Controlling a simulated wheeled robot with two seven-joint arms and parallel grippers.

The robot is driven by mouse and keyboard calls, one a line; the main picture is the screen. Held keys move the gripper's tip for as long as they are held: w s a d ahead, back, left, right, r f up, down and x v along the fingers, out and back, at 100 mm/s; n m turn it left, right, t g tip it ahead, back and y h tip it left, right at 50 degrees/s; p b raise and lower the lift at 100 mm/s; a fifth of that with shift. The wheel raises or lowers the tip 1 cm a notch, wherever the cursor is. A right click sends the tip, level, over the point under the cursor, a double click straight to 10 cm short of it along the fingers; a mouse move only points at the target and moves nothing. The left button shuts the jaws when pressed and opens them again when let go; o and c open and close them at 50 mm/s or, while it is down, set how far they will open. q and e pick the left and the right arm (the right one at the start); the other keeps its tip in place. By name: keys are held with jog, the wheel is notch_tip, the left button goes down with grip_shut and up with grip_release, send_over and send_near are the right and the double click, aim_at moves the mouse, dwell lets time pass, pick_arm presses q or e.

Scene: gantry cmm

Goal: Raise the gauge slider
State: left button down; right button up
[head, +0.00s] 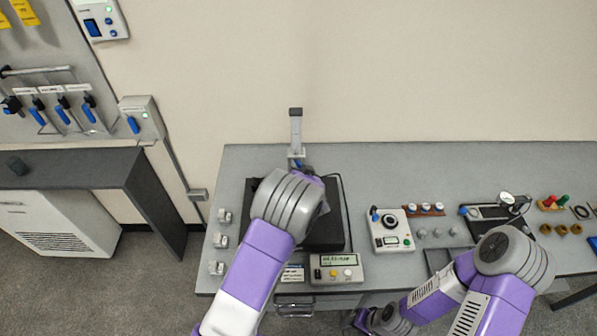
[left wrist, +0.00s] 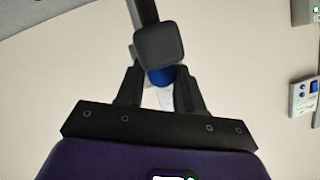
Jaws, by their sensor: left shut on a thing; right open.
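The height gauge's grey upright column (head: 296,130), with a dark cap, stands on the bench at the back of a black plate (head: 323,235). The blue part of the gauge slider (left wrist: 162,76) sits between my left gripper's fingers (left wrist: 162,88) in the left wrist view, and the gripper is shut on it. The dark square end of the column (left wrist: 158,46) stands just beyond the fingers there. In the head view my left forearm and wrist hide most of the left gripper and the gauge's lower part. My right arm bends down at the lower right; its fingers are not visible.
A display box (head: 337,267) with buttons sits at the plate's front edge. A control box (head: 390,230) with a dial is to its right. Small clamps (head: 220,240) line the bench's left side. Gauges and coloured parts fill the right. The bench (head: 400,165) is clear along its back.

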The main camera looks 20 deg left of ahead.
pick_arm(q)
jog(key=r+p, duration=0.1)
jog(key=r, duration=0.1)
jog(key=r+p, duration=0.2)
jog(key=r, duration=0.1)
jog(key=r+p, duration=0.1)
jog(key=r, duration=0.1)
jog(key=shift+a+r, duration=0.25)
jog(key=shift+r, duration=0.15)
jog(key=shift+f, duration=0.1)
jog(key=c, duration=0.8)
grip_release()
jog(key=v, duration=0.7)
jog(key=shift+s+d, duration=0.1)
jog(key=shift+s, duration=0.25)
